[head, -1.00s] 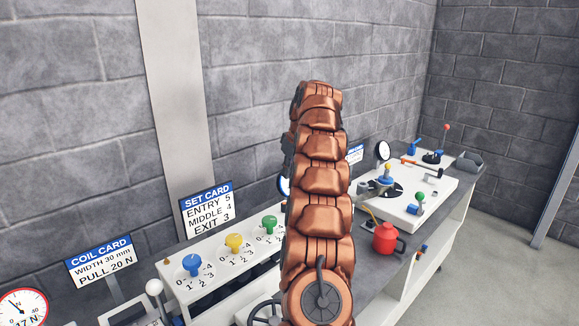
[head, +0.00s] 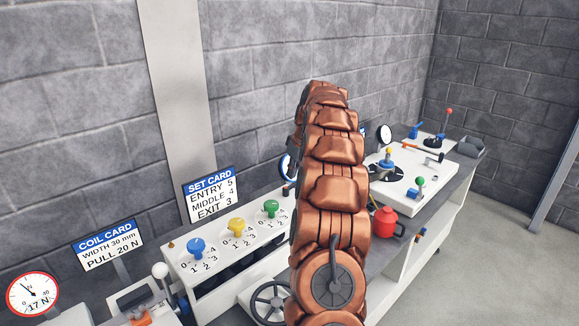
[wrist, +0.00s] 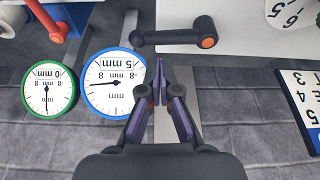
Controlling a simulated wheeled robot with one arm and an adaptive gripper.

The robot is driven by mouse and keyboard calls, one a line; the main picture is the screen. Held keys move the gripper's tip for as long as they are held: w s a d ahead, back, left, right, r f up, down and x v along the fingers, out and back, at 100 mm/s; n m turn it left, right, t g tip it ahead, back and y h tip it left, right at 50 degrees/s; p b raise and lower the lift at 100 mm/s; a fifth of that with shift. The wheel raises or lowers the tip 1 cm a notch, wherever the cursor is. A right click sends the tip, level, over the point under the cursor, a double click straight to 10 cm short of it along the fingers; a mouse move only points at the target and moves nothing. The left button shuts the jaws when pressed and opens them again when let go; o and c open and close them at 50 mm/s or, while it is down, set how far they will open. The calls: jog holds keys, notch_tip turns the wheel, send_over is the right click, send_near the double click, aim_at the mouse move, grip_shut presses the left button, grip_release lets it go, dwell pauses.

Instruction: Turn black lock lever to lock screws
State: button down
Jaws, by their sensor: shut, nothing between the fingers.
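A black lever (wrist: 172,38) with an orange-capped hub (wrist: 207,42) at its right end shows near the top of the wrist view. It lies sideways against a white panel, and its rounded free end is at the left. My gripper (wrist: 160,66) is shut and empty. Its fingertips appear just below the lever's free end in the picture; whether they touch it I cannot tell. In the head view my arm hides the lever and the gripper. No screws can be made out.
Blue-ringed (wrist: 117,83) and green-ringed (wrist: 47,91) dials stand left of the gripper, with a red handle (wrist: 47,22) above. The set card (wrist: 306,108) is at the right. The head view shows the blue knob (head: 196,246), a handwheel (head: 271,303) and a red can (head: 385,225).

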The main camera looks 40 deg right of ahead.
jog(key=shift+s+f, duration=0.25)
jog(key=shift+s, duration=0.1)
